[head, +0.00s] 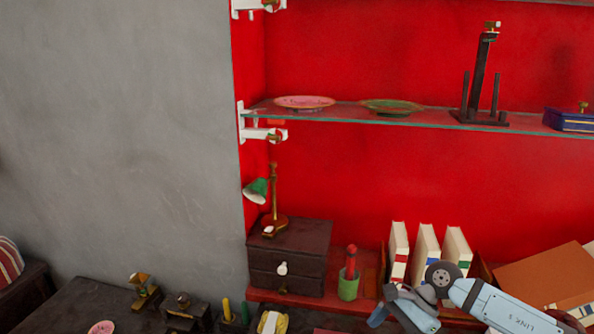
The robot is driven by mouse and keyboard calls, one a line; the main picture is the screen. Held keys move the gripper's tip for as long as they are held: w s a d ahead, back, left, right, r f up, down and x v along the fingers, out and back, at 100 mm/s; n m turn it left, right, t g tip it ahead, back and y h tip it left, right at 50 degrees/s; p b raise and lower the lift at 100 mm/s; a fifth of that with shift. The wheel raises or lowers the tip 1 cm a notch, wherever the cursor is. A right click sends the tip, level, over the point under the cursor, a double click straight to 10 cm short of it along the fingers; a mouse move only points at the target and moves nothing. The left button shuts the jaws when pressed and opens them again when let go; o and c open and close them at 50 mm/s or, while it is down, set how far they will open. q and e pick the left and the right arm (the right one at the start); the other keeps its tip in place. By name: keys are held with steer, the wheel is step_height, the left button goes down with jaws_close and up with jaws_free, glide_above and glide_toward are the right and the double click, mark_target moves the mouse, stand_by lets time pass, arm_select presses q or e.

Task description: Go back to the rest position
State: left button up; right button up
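My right arm (500,305) comes in from the lower right, pale blue with dark lettering on it. It bends at a round dark joint, and its far part runs down to the bottom edge of the head view. No gripper fingers show there, so my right gripper is out of the picture. My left arm and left gripper are not in view. The arm overlaps the lower shelf and the foot of the white books (426,252) in the picture; whether it touches them cannot be told.
A glass shelf (345,113) holds a pink plate (304,102), a green plate (392,107), a dark stand (481,85) and a blue box (570,120).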

steer(key=s+a+r+m+t+y+p, duration=0.1)
steer(key=s+a+r+m+t+y, duration=0.15)
steer(key=a+m+y, duration=0.45)
steer(key=s+a+r+m+t+y+p, duration=0.1)
steer(key=s+a+r+m+t+y, duration=0.1)
steer(key=s+a+m+t+y, duration=0.35)
steer(key=s+d+f+n+t+h+p, duration=0.2)
steer(key=s+d+f+n+h, duration=0.3)
steer(key=n, duration=0.9)
steer(key=s+d+f+n+t+h+p, duration=0.1)
steer(key=s+d+f+n+t+h, duration=0.2)
steer(key=s+d+f+n+h, duration=0.2)
steer(key=s+f+n+h, duration=0.3)
steer(key=f+n+h, duration=0.4)
steer(key=n, duration=0.3)
steer(key=shift+s+t+p, duration=0.35)
steer(key=shift+s+t, duration=0.05)
steer(key=shift+d, duration=0.1)
stand_by(1.5)
